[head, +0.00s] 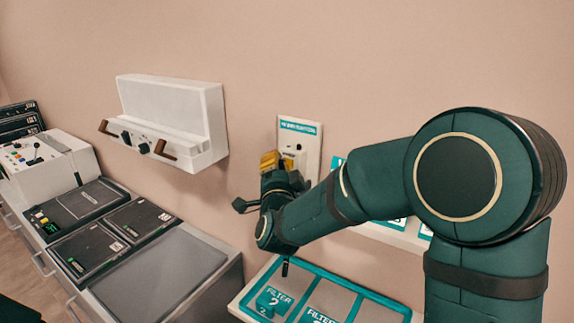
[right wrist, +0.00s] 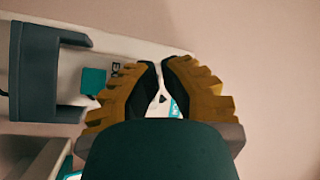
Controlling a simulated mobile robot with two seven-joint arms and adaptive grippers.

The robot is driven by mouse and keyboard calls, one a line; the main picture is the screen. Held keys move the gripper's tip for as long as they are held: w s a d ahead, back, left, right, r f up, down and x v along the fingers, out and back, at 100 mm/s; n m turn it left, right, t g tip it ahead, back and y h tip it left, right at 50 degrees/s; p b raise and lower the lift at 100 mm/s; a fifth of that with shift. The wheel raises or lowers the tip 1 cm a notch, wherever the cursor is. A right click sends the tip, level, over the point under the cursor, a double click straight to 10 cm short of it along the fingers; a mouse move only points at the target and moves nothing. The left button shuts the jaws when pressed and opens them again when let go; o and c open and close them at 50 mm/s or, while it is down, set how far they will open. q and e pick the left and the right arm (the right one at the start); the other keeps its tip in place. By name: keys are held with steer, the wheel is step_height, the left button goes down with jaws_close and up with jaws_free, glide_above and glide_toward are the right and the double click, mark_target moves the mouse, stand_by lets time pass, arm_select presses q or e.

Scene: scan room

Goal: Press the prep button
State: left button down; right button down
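A white wall panel (head: 311,140) with a teal label strip hangs on the wall, partly hidden behind my right gripper (head: 270,161). The orange fingers are in front of the panel's lower left part. In the right wrist view, the fingertips of my right gripper (right wrist: 160,64) are together with nothing visible held. Behind them is a white panel (right wrist: 150,45) with a teal square (right wrist: 94,81) left of the fingers. I cannot tell whether this square is the prep button, or whether the fingers touch the panel. My left gripper is not in view.
A white wall unit (head: 172,115) with brown handles is left of the panel. A console (head: 45,160) and a counter with dark panels (head: 100,250) stand at left. A teal-edged filter tray (head: 350,287) lies below my right arm. A dark grey bracket (right wrist: 40,75) is left of the fingers.

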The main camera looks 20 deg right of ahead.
steer(key=shift+w+d+b, duration=0.2)
steer(key=shift+d+b, duration=0.1)
stand_by(0.4)
steer(key=shift+s+a, duration=0.1)
steer(key=shift+a, duration=0.05)
steer(key=shift+s+a+b, duration=0.35)
steer(key=shift+s+a, duration=0.15)
steer(key=shift+a, duration=0.1)
steer(key=shift+s+a+b, duration=0.35)
steer(key=shift+s+a, duration=0.45)
steer(key=shift+a, duration=0.2)
steer(key=shift+s+a+b, duration=0.35)
steer(key=shift+s+a, duration=0.4)
steer(key=shift+a, duration=0.25)
